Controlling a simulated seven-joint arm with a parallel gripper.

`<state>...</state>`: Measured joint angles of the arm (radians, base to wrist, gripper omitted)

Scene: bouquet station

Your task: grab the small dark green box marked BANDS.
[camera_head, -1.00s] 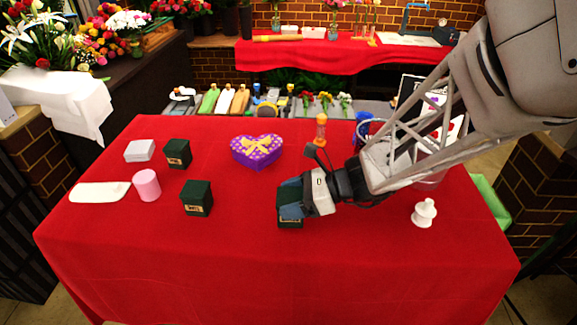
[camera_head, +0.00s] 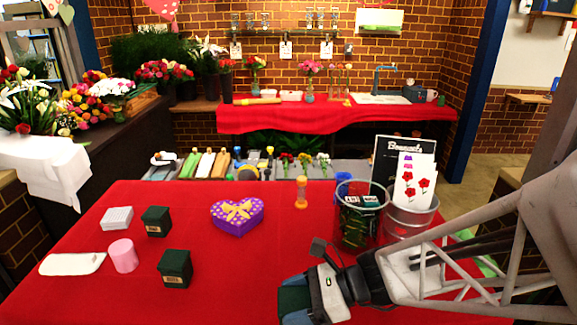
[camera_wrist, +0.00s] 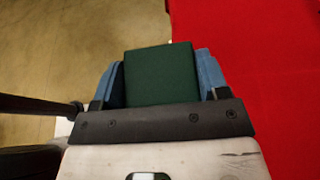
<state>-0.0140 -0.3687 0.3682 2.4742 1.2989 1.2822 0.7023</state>
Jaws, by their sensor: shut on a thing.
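My gripper (camera_head: 296,298) is at the bottom middle of the head view, shut on a dark green box (camera_head: 292,299). In the wrist view the green box (camera_wrist: 161,75) sits between the two blue finger pads of my gripper (camera_wrist: 163,78). No label shows on its visible face there. Two similar dark green boxes stand on the left of the table: one farther back (camera_head: 156,221) and one nearer (camera_head: 175,267). Each has a small pale label, too small to read.
Floor (camera_wrist: 60,50) shows beside the cloth in the wrist view.

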